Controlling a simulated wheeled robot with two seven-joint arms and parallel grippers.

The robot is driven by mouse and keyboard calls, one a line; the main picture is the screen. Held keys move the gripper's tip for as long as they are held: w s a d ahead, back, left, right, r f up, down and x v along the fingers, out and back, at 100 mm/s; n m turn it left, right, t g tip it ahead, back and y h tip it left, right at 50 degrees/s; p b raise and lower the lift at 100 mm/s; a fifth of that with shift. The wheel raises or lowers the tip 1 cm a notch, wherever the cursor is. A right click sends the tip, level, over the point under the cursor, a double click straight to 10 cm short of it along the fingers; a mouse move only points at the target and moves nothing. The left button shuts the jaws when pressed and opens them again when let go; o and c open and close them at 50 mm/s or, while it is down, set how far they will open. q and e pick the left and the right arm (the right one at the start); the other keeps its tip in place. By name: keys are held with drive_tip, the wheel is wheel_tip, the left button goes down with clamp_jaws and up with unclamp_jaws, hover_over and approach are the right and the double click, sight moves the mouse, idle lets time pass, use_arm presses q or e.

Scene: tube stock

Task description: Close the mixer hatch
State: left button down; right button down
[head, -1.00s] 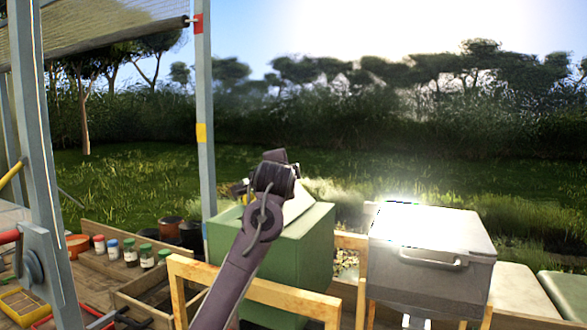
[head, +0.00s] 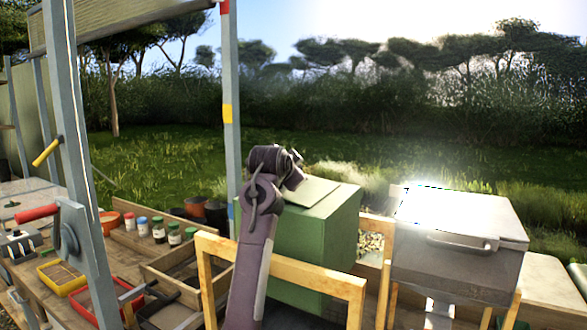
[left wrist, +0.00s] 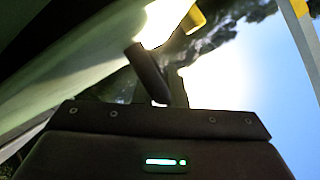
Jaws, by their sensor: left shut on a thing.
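The green mixer box (head: 315,245) stands just behind a wooden frame in the head view. Its hatch, a paler green panel (head: 312,191), lies low over the top, slightly tilted; my arm covers its left part, so I cannot tell whether it is fully seated. My left gripper is at the hatch's left side, its fingers hidden behind my wrist in the head view. In the left wrist view a dark finger of the left gripper (left wrist: 150,75) is beside a pale green surface; the jaws are shut on the hatch, the exact grip unclear. My right gripper is not in view.
A wooden frame (head: 280,268) crosses in front of the mixer. A grey box with a handle (head: 455,255) stands to the right. A grey post (head: 232,120) rises behind left. Jars (head: 158,230) and wooden trays (head: 190,262) fill the bench at left.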

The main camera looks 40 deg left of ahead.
sight(284, 193)
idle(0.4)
use_arm(q)
drive_tip(key=c, duration=1.5)
unclamp_jaws()
drive_tip(key=shift+s, duration=0.1)
drive_tip(key=b+v, duration=0.3)
drive_tip(key=v, duration=0.3)
drive_tip(key=shift+s+d, duration=0.1)
drive_tip(key=shift+s, duration=0.05)
drive_tip(key=shift+s+d+r, duration=0.25)
drive_tip(key=shift+s+d, duration=0.05)
drive_tip(key=shift+s, duration=0.25)
